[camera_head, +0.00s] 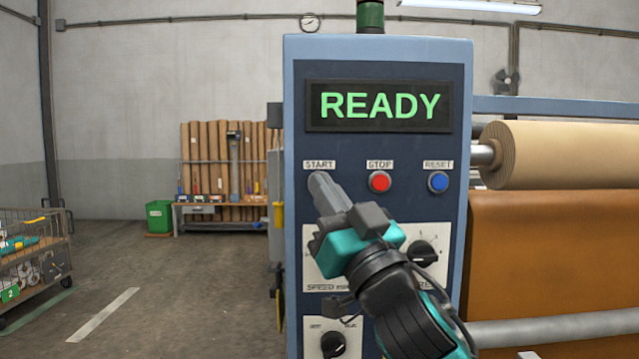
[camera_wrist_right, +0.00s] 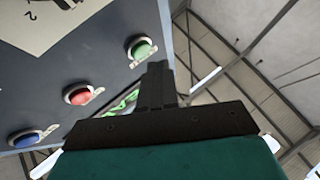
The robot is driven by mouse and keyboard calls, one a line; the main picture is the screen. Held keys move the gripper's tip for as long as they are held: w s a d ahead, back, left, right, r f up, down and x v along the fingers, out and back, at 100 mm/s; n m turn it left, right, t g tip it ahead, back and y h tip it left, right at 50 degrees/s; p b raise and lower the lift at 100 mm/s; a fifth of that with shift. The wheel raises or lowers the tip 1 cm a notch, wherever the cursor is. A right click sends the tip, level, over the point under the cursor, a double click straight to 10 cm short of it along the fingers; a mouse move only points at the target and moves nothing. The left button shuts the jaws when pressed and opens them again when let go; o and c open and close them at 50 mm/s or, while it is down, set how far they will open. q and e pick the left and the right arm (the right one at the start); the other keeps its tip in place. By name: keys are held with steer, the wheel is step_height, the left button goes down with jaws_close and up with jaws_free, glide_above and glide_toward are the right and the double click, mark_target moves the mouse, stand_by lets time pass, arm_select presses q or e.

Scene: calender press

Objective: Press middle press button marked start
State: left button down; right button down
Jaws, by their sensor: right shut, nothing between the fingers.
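The blue control panel (camera_head: 459,220) faces me with START, STOP and RESET labels in a row. The START label (camera_head: 319,165) is at the left; its button is hidden behind my right gripper (camera_head: 321,184). A green button (camera_wrist_right: 140,49) at that end of the row shows in the right wrist view. My right gripper is shut and empty, its fingertips just below the START label. In the wrist view the fingertips (camera_wrist_right: 157,70) appear beside the green button; I cannot tell whether they touch it. My left gripper is out of view.
The red STOP button (camera_head: 380,181) is in the middle and the blue RESET button (camera_head: 438,181) at the right. A black knob (camera_head: 421,253) sits below. The display (camera_head: 379,106) reads READY. A paper roll (camera_head: 565,155) is at right; open floor lies left.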

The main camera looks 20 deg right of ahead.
steer(key=shift+w, duration=0.1)
stand_by(0.4)
steer(key=shift+w+d, duration=0.1)
steer(key=shift+w, duration=0.25)
steer(key=shift+w+d, duration=0.1)
steer(key=shift+w, duration=0.25)
stand_by(0.6)
steer(key=shift+s, duration=0.15)
steer(key=shift+s+a, duration=0.2)
steer(key=shift+s, duration=0.4)
steer(key=shift+s, duration=0.1)
steer(key=s, duration=0.2)
steer(key=s+a+p, duration=0.1)
steer(key=s, duration=0.1)
steer(key=shift+s+a, duration=0.2)
steer(key=shift+s, duration=0.1)
